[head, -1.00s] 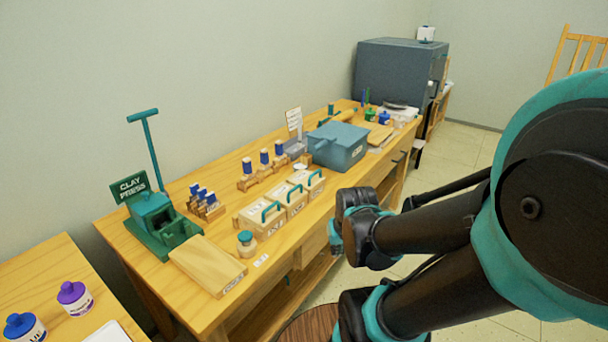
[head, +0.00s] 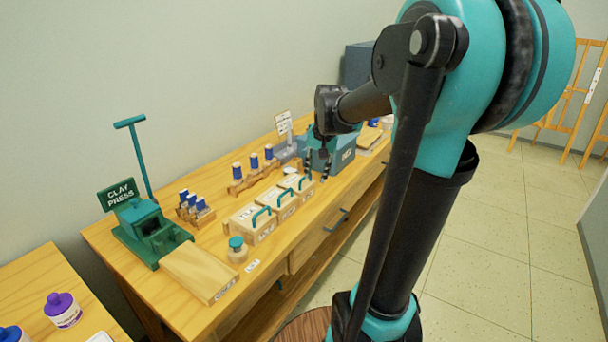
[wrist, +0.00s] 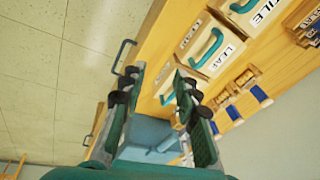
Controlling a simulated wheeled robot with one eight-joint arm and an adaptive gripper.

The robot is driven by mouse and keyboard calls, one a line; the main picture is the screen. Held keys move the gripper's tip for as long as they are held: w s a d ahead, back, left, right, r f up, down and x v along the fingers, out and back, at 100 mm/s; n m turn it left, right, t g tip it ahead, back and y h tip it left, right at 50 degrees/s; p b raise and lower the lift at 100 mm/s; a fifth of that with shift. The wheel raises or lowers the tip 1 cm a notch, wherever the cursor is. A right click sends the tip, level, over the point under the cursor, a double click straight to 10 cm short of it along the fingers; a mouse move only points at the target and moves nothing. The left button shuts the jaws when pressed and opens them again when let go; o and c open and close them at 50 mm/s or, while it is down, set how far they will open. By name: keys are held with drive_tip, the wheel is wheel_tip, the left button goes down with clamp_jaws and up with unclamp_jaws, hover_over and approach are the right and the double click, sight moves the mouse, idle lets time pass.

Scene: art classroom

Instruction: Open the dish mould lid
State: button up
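Three pale wooden moulds with teal handles stand in a row on the table. In the wrist view the nearer two lids read TILE (wrist: 240,12) and LEAF (wrist: 207,48). I take the far third one to be the dish mould (head: 306,192); its label is not legible. Its lid looks shut. In the wrist view the dish mould (wrist: 163,82) lies partly behind a finger, with its teal handle (wrist: 168,98) between the fingertips in the picture. My gripper (head: 326,168) hangs above the table, just beyond the dish mould. In the wrist view my gripper (wrist: 157,78) is open and empty.
A blue-grey box (head: 342,158) stands close behind my gripper. Wooden racks with blue-topped stamps (head: 252,175) stand behind the moulds. A teal-capped jar (head: 237,250) and a green clay press (head: 150,232) are nearer. The floor on the right is clear.

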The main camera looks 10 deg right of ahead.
sight(304, 178)
drive_tip(key=w+d+r+m+g, duration=0.1)
drive_tip(key=w+r+m, duration=0.3)
drive_tip(key=w+r, duration=0.6)
drive_tip(key=shift+y, duration=0.3)
drive_tip(key=f, duration=0.5)
drive_tip(key=w+a+f, duration=0.1)
drive_tip(key=f, duration=0.5)
drive_tip(key=w+a+f, duration=0.1)
drive_tip(key=f, duration=0.5)
drive_tip(key=shift+a+f, duration=0.1)
drive_tip(key=shift+a, duration=0.05)
drive_tip(key=shift+c, duration=0.6)
clamp_jaws()
